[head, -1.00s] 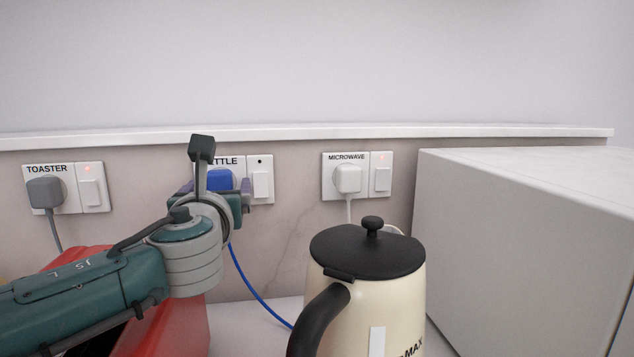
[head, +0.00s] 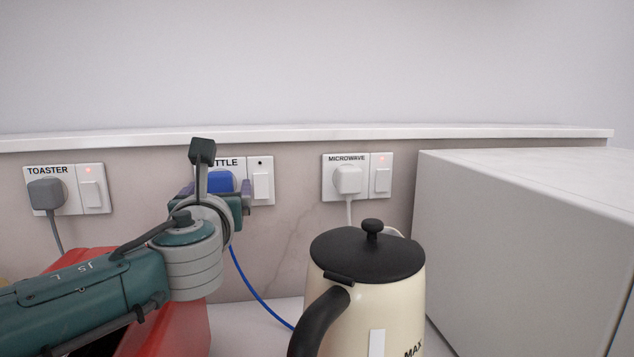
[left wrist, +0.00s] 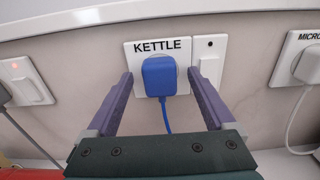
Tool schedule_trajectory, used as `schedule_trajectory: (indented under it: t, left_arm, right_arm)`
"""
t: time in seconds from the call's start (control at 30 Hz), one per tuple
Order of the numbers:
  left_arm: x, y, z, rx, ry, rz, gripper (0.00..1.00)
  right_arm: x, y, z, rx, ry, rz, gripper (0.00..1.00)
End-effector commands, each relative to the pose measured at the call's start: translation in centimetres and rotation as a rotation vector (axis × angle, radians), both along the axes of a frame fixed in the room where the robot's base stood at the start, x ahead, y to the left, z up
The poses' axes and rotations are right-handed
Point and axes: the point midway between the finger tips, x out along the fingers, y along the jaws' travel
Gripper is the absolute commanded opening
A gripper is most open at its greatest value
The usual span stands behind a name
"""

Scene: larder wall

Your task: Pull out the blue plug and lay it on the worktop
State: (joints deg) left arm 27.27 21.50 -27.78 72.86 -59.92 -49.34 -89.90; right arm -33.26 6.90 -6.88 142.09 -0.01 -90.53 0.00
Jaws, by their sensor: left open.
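The blue plug (left wrist: 159,76) sits in the wall socket labelled KETTLE (left wrist: 134,57), its blue cord hanging down. In the head view the plug (head: 221,181) is partly hidden by my left wrist. My left gripper (left wrist: 161,90) is open, its two purple fingers on either side of the plug with a gap at each side. In the head view the left gripper (head: 217,197) is in front of the kettle socket. The worktop (head: 262,312) shows below, behind the kettle. My right gripper is not in view.
A cream kettle (head: 368,310) with a black lid stands at front centre. A white box-shaped appliance (head: 520,230) fills the right. A red object (head: 185,325) is under my left arm. Grey toaster plug (head: 46,193) and white microwave plug (head: 347,179) flank the blue one.

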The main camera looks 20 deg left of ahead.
Motion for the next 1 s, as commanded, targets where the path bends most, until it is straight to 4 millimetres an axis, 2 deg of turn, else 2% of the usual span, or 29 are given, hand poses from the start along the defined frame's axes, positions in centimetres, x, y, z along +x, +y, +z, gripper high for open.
schedule_trajectory:
  t: [0.07, 0.8, 1.0]
  left_arm:
    - [0.00, -0.01, -0.02, 0.000, 0.000, 0.000, 0.85]
    - [0.00, 0.00, 0.01, 0.001, -0.001, 0.000, 0.02]
    - [-0.01, 0.01, 0.02, 0.001, -0.001, 0.000, 0.00]
  right_arm:
    - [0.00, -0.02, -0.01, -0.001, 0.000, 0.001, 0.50]
    - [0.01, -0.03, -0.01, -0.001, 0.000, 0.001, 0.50]
    - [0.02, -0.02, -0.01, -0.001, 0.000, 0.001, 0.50]
